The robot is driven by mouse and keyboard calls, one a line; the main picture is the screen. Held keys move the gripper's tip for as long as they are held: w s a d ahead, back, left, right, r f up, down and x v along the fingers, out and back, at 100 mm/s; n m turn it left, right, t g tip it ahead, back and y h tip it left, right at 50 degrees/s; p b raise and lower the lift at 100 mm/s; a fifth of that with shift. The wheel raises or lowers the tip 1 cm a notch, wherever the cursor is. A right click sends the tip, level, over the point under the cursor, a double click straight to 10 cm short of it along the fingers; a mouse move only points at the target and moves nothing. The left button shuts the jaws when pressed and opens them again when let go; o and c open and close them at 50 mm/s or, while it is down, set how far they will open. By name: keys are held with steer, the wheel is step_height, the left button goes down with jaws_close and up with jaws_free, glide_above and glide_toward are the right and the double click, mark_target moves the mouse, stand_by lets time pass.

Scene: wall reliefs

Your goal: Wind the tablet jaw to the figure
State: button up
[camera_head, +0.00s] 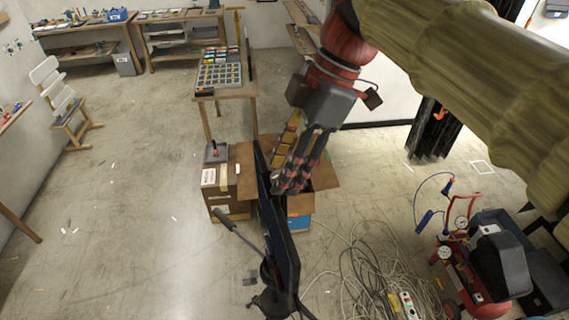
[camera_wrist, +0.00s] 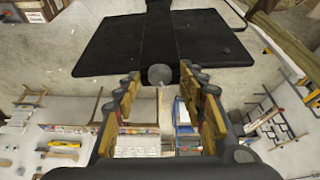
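A dark flat tablet-like panel (camera_head: 284,235) stands upright on a black stand, seen nearly edge-on in the head view. In the wrist view its black face (camera_wrist: 115,45) fills the top middle. A round grey knob (camera_wrist: 160,74) sits at the panel's near edge. My gripper (camera_head: 290,186) reaches down to the panel's upper part. In the wrist view my gripper (camera_wrist: 159,78) is open, one finger on each side of the knob, with gaps showing. I cannot tell how far the knob is from the fingertips in depth. No figure or scale is readable.
A black lever (camera_head: 236,230) sticks out left of the panel. An open cardboard box (camera_head: 322,172) stands behind it. Loose cables (camera_head: 365,265) and a red compressor (camera_head: 475,270) are at right. Floor at left is mostly clear.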

steer(key=shift+c, duration=1.2)
steer(key=c, duration=0.8)
jaws_close()
steer(key=shift+f+m+t+b, duration=0.2)
steer(key=shift+m+t+b, duration=0.2)
steer(key=shift+m+b, duration=0.6)
steer(key=shift+s+r+m+t+b, duration=0.15)
steer(key=shift+m+t+b, duration=0.4)
steer(key=shift+m, duration=0.85)
steer(key=o, duration=1.1)
jaws_free()
steer(key=shift+c, duration=0.2)
